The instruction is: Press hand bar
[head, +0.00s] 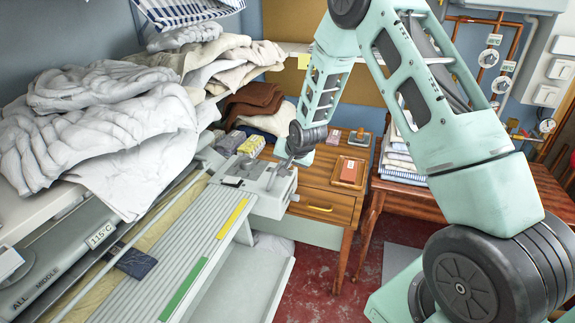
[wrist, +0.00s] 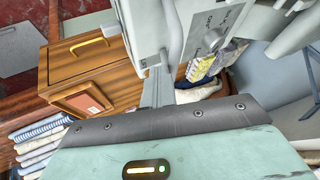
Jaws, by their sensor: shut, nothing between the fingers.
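The rotary ironer (head: 163,262) runs along the left of the head view, with a ribbed board in front. A long thin pale rail (head: 135,228) lies along the roller side; I cannot tell for sure if it is the hand bar. My gripper (head: 273,180) is shut and empty, pointing down at the top of this end box. In the wrist view my gripper (wrist: 160,72) is close beside the box; contact is unclear.
Piled white linen (head: 105,125) covers the surface behind the ironer. A wooden drawer cabinet (head: 318,190) stands behind the end box, with a small tray (head: 348,173) on it. A wooden table with folded cloths (head: 398,158) is at right. Red floor shows between.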

